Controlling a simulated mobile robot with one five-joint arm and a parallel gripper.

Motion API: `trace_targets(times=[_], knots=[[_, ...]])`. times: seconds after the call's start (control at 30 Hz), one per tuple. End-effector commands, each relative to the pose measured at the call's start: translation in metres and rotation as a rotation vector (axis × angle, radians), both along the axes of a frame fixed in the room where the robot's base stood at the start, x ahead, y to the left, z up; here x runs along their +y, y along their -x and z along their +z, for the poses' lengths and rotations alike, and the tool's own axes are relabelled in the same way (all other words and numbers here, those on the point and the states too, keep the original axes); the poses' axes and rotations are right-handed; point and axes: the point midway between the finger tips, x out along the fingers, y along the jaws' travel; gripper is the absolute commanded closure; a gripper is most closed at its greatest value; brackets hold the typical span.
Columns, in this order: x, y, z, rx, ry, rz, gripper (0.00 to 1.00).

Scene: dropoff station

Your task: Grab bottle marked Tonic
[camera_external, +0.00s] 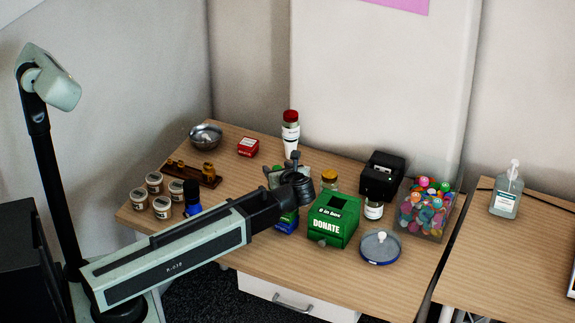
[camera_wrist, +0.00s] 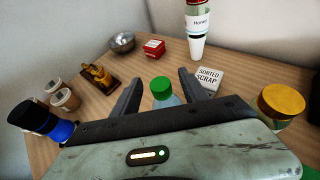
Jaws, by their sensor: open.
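No label reading Tonic is legible in either view. My gripper (camera_wrist: 160,82) is open, its two dark fingers pointing away over the table. A clear bottle with a green cap (camera_wrist: 162,91) stands between the fingers in the wrist view, with no visible contact; its lower part is hidden by my gripper body. In the external view my gripper (camera_external: 288,172) is above the middle of the table and hides most of that bottle.
A green donate box (camera_external: 333,222), yellow-lidded jar (camera_external: 329,180) and black box (camera_external: 382,172) stand to the right. A blue bottle (camera_external: 192,196) and several small jars (camera_external: 161,206) stand left. A "sorted scrap" card (camera_wrist: 209,78) lies beyond the right finger.

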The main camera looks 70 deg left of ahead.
Motion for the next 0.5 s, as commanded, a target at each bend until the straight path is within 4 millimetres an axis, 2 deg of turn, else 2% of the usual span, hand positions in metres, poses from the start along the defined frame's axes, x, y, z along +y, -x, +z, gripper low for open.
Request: trace_targets(times=[0.07, 0.23, 0.27, 0.43, 0.5], knots=[[0.0074, -0.0004, -0.0041, 0.000, 0.000, 0.001, 0.48], [0.0074, -0.0001, -0.0023, 0.000, 0.000, 0.000, 0.48], [0.0074, -0.0002, -0.0023, 0.000, 0.000, 0.000, 0.54], [0.0072, -0.0002, -0.0022, 0.000, 0.000, 0.000, 1.00], [0.0071, -0.0002, -0.0023, 0.000, 0.000, 0.000, 1.00]])
